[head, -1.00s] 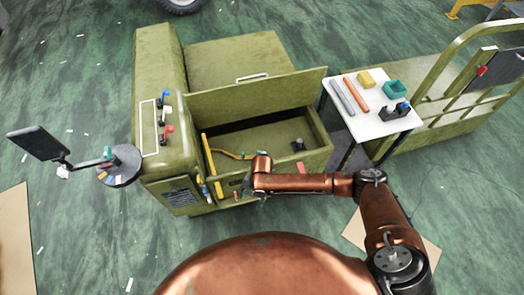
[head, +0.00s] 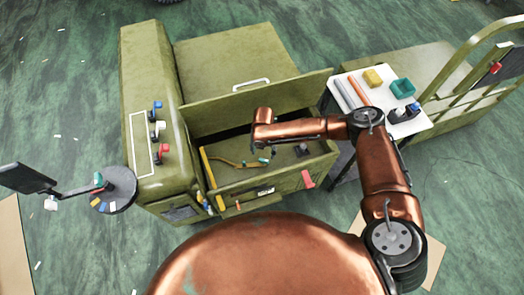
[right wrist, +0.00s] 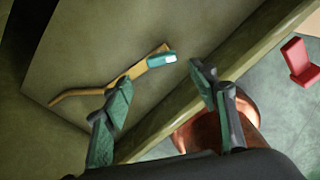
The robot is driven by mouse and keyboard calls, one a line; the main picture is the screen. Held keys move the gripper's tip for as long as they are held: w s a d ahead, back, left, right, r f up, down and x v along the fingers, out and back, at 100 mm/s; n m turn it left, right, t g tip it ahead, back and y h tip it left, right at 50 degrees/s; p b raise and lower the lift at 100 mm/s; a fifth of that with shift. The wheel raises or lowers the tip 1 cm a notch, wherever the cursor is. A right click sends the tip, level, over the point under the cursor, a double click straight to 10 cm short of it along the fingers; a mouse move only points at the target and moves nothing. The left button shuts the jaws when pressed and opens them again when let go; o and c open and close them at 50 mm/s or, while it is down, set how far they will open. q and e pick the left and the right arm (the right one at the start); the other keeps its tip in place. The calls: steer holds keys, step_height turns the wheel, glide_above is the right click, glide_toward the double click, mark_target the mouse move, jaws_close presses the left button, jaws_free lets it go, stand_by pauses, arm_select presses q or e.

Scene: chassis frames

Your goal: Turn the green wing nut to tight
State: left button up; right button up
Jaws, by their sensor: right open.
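A small green piece (head: 98,179), which may be the green wing nut, stands on the round dark disc (head: 122,190) at the left; its shape is too small to tell. My right gripper (right wrist: 160,88) is open and empty above the open drawer (head: 225,177), well to the right of that disc. In the right wrist view, a yellow bar (right wrist: 105,88) with a teal end (right wrist: 160,60) lies in the drawer beyond the fingertips, apart from them. My right arm partly hides the drawer in the head view. My left gripper is not in view.
Blue, white and red levers (head: 163,153) stand on the green cabinet (head: 150,100). A dark flat panel (head: 27,178) on an arm joins the disc. A white side table (head: 385,128) holds several items. A red tab (head: 308,180) is on the drawer front.

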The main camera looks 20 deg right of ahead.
mark_target(264, 160)
steer(key=shift+f, duration=0.45)
step_height(264, 160, down, 6)
steer(key=shift+s+d+r+b, duration=0.1)
steer(key=shift+d+b, duration=0.05)
steer(key=shift+b, duration=0.75)
steer(key=shift+f, duration=0.4)
steer(key=c, duration=0.7)
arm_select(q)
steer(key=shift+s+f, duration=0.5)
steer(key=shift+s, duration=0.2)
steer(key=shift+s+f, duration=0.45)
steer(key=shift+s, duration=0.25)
arm_select(e)
steer(key=c, duration=0.5)
